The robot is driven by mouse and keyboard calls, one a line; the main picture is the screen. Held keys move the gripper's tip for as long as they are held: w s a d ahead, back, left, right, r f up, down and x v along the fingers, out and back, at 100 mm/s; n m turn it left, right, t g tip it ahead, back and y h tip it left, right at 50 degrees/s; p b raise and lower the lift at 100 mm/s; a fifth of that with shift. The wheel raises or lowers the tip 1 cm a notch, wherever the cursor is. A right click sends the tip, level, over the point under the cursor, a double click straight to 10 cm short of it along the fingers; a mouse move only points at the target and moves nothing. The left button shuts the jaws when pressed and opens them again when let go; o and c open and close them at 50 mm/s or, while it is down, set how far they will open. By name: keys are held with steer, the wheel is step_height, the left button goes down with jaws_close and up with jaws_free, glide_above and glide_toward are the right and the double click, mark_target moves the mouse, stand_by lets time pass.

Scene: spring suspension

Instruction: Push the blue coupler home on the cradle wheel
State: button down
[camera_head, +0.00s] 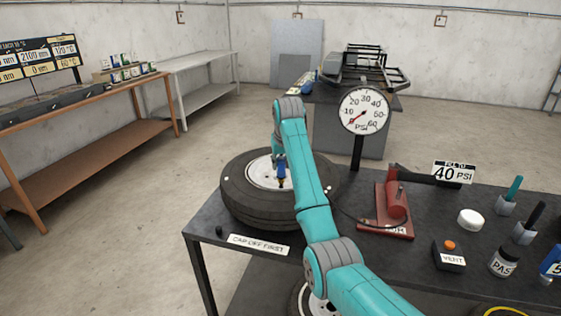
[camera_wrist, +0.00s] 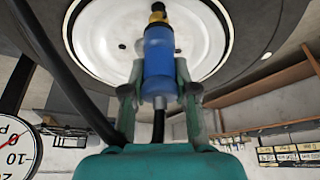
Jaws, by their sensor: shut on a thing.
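The blue coupler (camera_head: 282,181) is at the cradle wheel (camera_head: 262,211), a black tyre with a pale rim lying flat on the dark table. My gripper (camera_wrist: 160,82) is shut on the blue coupler (camera_wrist: 159,55), one finger on each side. A brass end (camera_wrist: 158,14) shows at the coupler's far tip, against the pale wheel face (camera_wrist: 105,35). I cannot tell whether the coupler is fully seated on a valve. A dark hose (camera_wrist: 158,125) runs from its near end.
A dial gauge (camera_head: 364,110) stands on a post right of the wheel, its needle low. A red pump (camera_head: 395,212) and a "40 PSI" sign (camera_head: 454,172) are farther right. A small black cap (camera_head: 219,230) lies by a "CAP OFF FIRST" label (camera_head: 258,244).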

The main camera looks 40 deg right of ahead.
steer(key=shift+f, duration=0.25)
steer(key=c, duration=0.8)
jaws_free()
steer(key=shift+r, duration=3.55)
steer(key=shift+s, duration=0.1)
